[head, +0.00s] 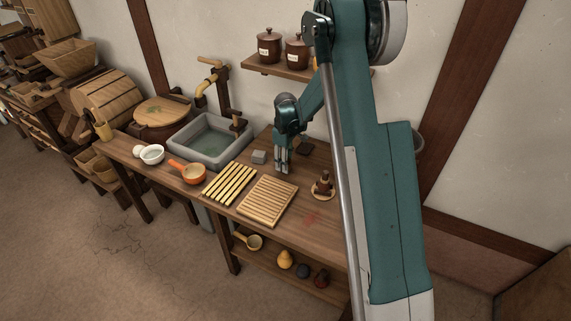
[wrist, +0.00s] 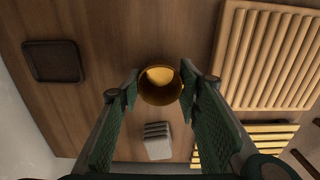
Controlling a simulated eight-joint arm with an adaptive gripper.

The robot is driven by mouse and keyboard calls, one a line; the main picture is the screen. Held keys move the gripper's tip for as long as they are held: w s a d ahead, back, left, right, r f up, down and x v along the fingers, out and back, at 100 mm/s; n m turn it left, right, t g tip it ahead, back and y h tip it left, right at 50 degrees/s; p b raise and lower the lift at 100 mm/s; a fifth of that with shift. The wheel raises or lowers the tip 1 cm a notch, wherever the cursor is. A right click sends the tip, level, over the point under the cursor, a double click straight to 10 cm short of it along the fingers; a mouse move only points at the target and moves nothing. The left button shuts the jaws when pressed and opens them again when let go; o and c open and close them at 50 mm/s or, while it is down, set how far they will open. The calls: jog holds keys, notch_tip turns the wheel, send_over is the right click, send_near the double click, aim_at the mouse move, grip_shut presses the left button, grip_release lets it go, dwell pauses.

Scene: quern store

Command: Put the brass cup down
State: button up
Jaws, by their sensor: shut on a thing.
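The brass cup (wrist: 160,93) shows in the wrist view as a round, golden-brown vessel seen from above, with a bright inside. My gripper (wrist: 160,90) is shut on it, with one green-padded finger at each side. In the head view my gripper (head: 281,167) points down over the back part of the wooden worktop (head: 296,185). The cup cannot be made out there. I cannot tell whether its base touches the worktop.
Near the gripper are a dark square tray (wrist: 53,61), a grey block (wrist: 156,141), a slatted wooden board (wrist: 270,55) and a yellow slatted rack (head: 229,182). A small brown stacked object (head: 323,187) stands right. A stone sink (head: 208,138) is left.

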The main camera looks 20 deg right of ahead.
jog(key=shift+f, duration=0.3)
jog(key=o, duration=0.9)
jog(key=shift+r, duration=0.2)
notch_tip(320, 180, up, 12)
jog(key=shift+r+p, duration=0.1)
jog(key=shift+p, duration=0.75)
